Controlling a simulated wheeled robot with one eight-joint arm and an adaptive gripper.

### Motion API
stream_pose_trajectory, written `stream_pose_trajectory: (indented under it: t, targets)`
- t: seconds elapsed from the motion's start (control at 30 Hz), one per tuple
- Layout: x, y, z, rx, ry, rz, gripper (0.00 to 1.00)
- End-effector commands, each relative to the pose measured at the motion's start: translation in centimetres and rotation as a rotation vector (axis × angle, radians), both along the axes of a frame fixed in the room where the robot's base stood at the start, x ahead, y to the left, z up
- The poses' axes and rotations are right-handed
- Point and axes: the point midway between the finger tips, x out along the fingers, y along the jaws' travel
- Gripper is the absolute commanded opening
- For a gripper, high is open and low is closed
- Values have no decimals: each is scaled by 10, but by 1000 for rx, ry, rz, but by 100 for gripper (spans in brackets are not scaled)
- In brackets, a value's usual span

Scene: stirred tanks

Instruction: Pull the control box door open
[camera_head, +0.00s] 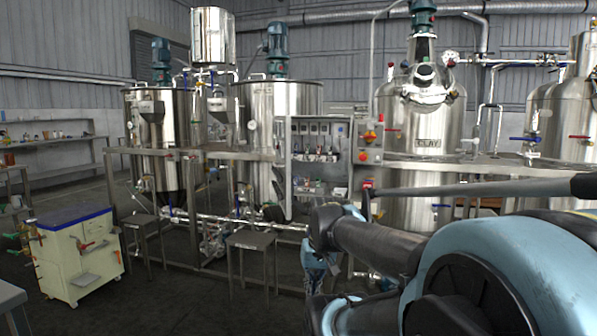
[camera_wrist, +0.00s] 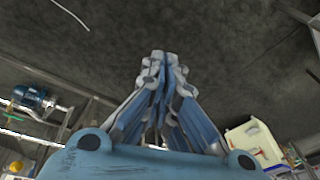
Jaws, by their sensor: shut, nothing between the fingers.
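The control box (camera_head: 320,155) is a grey metal cabinet at mid-frame in the head view, in front of the tanks. Its front shows an uncovered interior with rows of electrical parts. A thin upright panel at its left edge (camera_head: 287,168) may be the door seen nearly edge-on; I cannot tell for certain. My gripper (camera_wrist: 159,62) shows in the wrist view with its blue and grey fingers together and nothing between them. It points over bare dark floor and touches nothing visible there. In the head view my arm hides most of the gripper, low and right of the box.
A panel with a red button and yellow parts (camera_head: 370,140) adjoins the box on the right. A low stool (camera_head: 251,240) stands in front of the tank frame. A cream cabinet with a blue top (camera_head: 78,250) stands at left.

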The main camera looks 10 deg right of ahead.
Motion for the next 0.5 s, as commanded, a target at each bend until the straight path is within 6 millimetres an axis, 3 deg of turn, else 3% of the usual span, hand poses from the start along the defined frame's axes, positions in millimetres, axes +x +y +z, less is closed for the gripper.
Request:
stream_pose_trajectory:
  t: [0.27,0.5]
  targets:
    - [26,13,20,106,-3,-47,0]
    - [69,28,51,268,-15,-113,0]
